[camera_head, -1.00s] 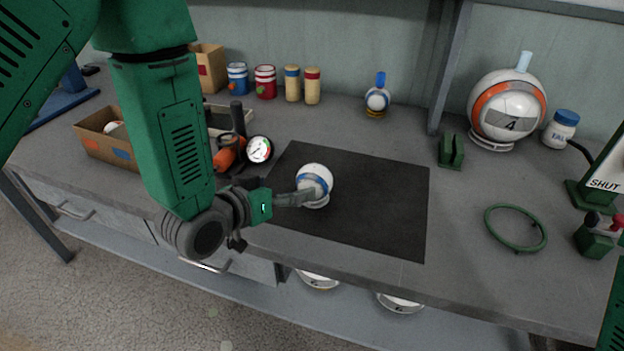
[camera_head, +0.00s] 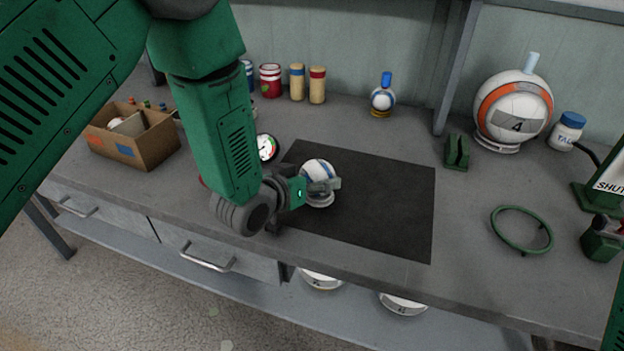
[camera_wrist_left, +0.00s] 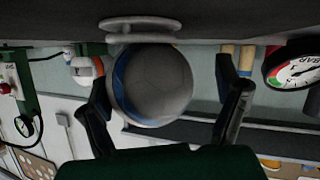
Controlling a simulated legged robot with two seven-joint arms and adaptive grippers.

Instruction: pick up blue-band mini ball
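The blue-band mini ball (camera_head: 317,170) is white with a blue band. It sits on a small pale ring stand (camera_head: 320,201) on the black mat (camera_head: 390,205). My left gripper (camera_head: 325,186) is at the ball, reaching in from the left. In the left wrist view, which is upside down, the ball (camera_wrist_left: 155,85) is between the two fingers of the gripper (camera_wrist_left: 163,80). The fingers are spread: one is close beside the ball, and a clear gap shows at the other. The ring stand (camera_wrist_left: 140,24) shows above the ball there. My right gripper is not in view.
A pressure gauge (camera_head: 267,148) stands left of the mat, partly behind my arm. A cardboard box (camera_head: 150,148) is further left. A small blue-capped ball (camera_head: 383,98) and a large orange-band ball (camera_head: 510,110) stand behind. A green ring (camera_head: 521,229) lies right; the mat's right half is clear.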

